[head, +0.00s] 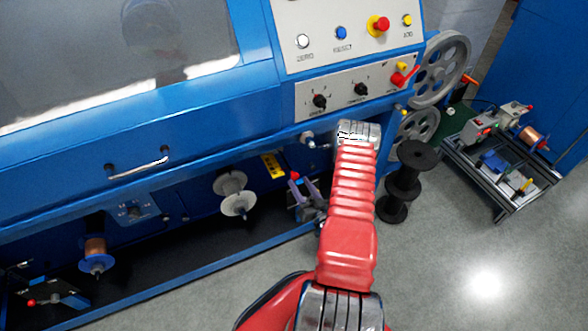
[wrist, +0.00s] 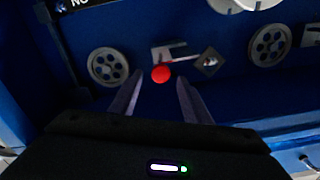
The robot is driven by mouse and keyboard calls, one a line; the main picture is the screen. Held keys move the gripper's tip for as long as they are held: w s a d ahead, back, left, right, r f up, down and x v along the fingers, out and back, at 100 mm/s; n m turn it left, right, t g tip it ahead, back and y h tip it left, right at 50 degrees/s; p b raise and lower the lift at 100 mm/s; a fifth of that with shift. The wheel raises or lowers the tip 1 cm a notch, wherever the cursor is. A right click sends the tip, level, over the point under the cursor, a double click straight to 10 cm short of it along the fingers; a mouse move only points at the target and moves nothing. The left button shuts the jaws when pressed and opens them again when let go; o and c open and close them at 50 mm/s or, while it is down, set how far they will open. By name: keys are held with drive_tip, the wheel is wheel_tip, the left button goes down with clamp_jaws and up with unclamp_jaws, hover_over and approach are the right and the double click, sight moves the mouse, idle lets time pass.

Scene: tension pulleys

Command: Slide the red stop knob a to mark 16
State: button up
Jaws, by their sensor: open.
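A round red knob (wrist: 160,73) shows in the wrist view, in front of a grey bracket (wrist: 170,50) on a dark blue panel. My gripper (wrist: 160,78) is open, with one finger to each side of the knob in the picture. I cannot tell how far the fingertips are from it, and no contact shows. In the head view my gripper (head: 304,187) is low at the machine's front, near a small red knob (head: 295,175). No scale or mark 16 can be read, and no letter a shows.
Grey spoked pulleys (wrist: 108,67) (wrist: 270,45) flank the knob. In the head view, white pulleys (head: 231,183) and a copper spool (head: 95,250) are to the left. Black reels (head: 404,185) stand on the floor at right, near a cart (head: 500,160). Another red knob (head: 31,302) is far left.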

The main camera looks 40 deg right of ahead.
sight(291, 171)
drive_tip(key=x, duration=0.8)
drive_tip(key=shift+w+d, duration=0.1)
drive_tip(key=shift+w, duration=0.1)
drive_tip(key=shift+c, duration=0.6)
clamp_jaws()
